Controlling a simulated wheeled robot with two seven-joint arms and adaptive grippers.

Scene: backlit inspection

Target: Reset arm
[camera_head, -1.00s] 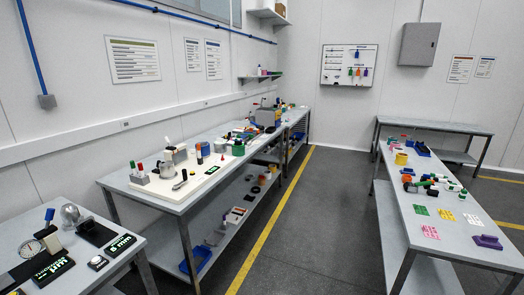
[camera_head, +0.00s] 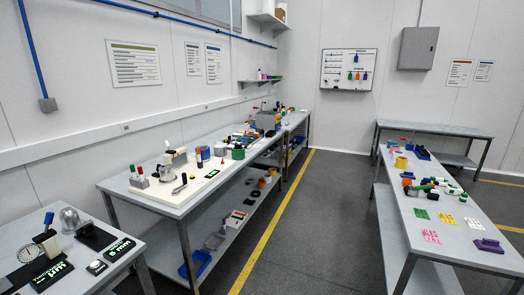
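Neither of my grippers shows in the head view, and no part of my arms can be made out. The task names no object. The view looks down an aisle between a row of workbenches on the left and a long table on the right.
The left workbench (camera_head: 165,203) holds tools on a white board. A nearer bench (camera_head: 128,262) carries a dial gauge (camera_head: 27,252) and displays. The right table (camera_head: 420,208) holds coloured parts and a purple piece (camera_head: 489,246). The grey floor (camera_head: 325,220) between, with a yellow line (camera_head: 272,224), is clear.

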